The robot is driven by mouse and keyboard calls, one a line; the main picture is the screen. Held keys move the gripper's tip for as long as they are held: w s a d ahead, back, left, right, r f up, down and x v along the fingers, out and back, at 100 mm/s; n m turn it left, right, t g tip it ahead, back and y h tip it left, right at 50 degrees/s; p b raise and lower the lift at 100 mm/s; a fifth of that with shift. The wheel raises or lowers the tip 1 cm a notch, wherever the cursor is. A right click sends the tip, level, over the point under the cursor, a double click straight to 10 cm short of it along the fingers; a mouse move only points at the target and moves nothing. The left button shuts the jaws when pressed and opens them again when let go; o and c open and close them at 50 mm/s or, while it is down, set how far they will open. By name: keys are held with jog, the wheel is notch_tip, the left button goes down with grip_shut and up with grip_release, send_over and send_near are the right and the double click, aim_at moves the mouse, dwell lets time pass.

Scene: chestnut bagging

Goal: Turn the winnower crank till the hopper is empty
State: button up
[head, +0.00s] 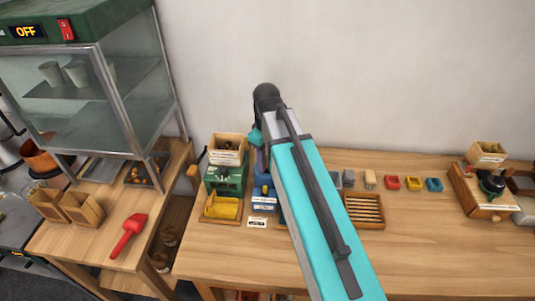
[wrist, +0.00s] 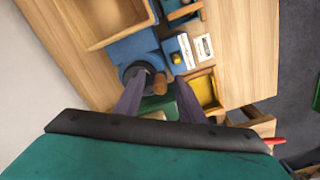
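In the wrist view, a blue machine (wrist: 133,47) has a wooden hopper box (wrist: 86,40) on top; the visible part of its inside looks bare. On its side is a dark round disc with a brown crank knob (wrist: 160,84). My gripper (wrist: 158,82) is open, its two fingers apart on either side of the knob, with gaps showing; I cannot tell how deep the knob sits between them. In the head view, my arm hides most of the blue machine (head: 263,184). Left of it stands a green machine (head: 226,180) with a wooden box (head: 227,157) holding dark pieces. I cannot read which is the winnower.
A yellow tray (head: 222,208) sits before the green machine. A slotted wooden rack (head: 364,224) and several small coloured blocks lie to the right. A glass cabinet marked OFF (head: 75,100) and a red scoop (head: 130,234) are at left. The table's front middle is clear.

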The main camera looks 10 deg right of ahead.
jog(key=shift+r, duration=0.15)
jog(key=shift+r, duration=3.6)
grip_shut()
